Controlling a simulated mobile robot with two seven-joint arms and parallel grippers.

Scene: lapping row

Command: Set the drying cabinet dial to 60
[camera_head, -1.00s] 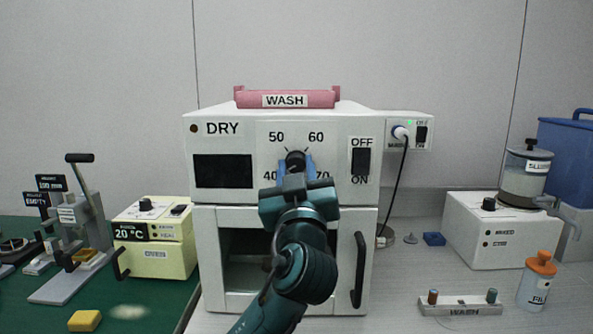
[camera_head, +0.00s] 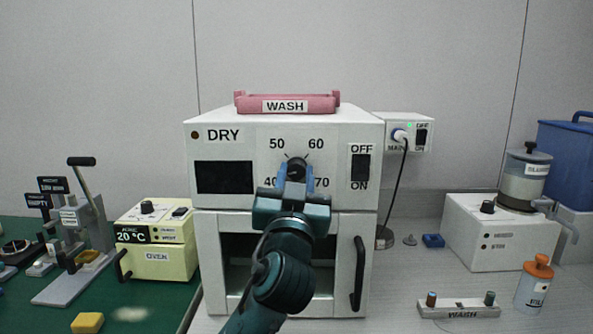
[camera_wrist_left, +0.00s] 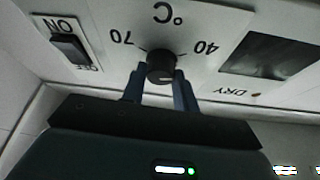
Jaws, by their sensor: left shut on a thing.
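The drying cabinet (camera_head: 225,125) stands in the middle with its DRY label and dark display. Its black round dial (camera_head: 296,162) sits among the printed numbers 50, 60, 40 and 70; the 40 and 70 are partly covered in the head view. My left gripper (camera_head: 296,171) is shut on the dial, with blue fingers on either side of it. The dial also shows between the fingers in the left wrist view (camera_wrist_left: 161,65), which is upside down. A pale mark shows on its lower part there; its exact setting is unclear. My right gripper is not in view.
The cabinet's OFF/ON switch (camera_head: 360,167) is right of the dial. Below are the door handle (camera_head: 358,273) and a dark opening. A pink WASH tray (camera_head: 287,102) lies on top.

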